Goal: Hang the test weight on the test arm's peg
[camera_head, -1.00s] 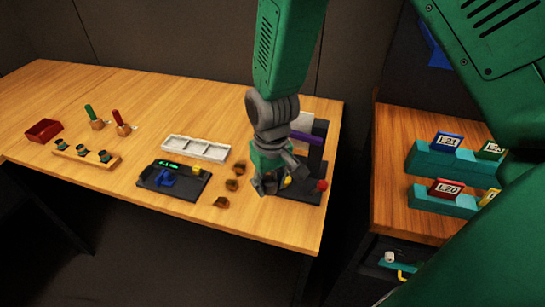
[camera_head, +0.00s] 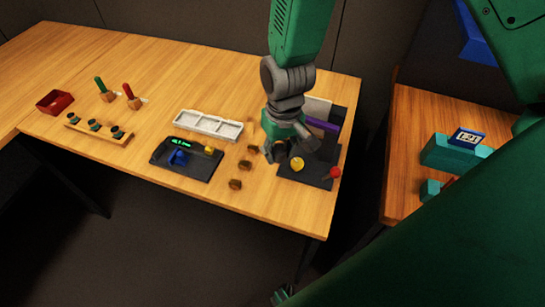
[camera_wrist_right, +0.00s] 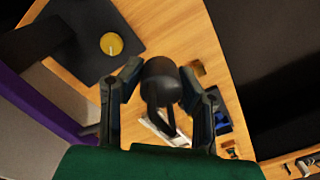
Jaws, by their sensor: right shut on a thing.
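My right gripper (camera_head: 278,155) hangs over the left edge of a dark base plate (camera_head: 313,178). In the right wrist view its fingers (camera_wrist_right: 160,70) are shut on a dark rounded piece with a loop-like part (camera_wrist_right: 160,85), which seems to be the test weight. In the head view the gripper mostly hides this piece. A purple bar (camera_head: 322,124), perhaps the test arm, stands at the back of the plate; it also shows in the right wrist view (camera_wrist_right: 35,110). I cannot make out the peg.
A yellow disc (camera_head: 297,164) and a red ball (camera_head: 335,173) are on the plate. Several small brown blocks (camera_head: 245,166) lie left of it. Further left are a black device (camera_head: 187,160), a white tray (camera_head: 208,125) and a red box (camera_head: 55,102). The front table strip is clear.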

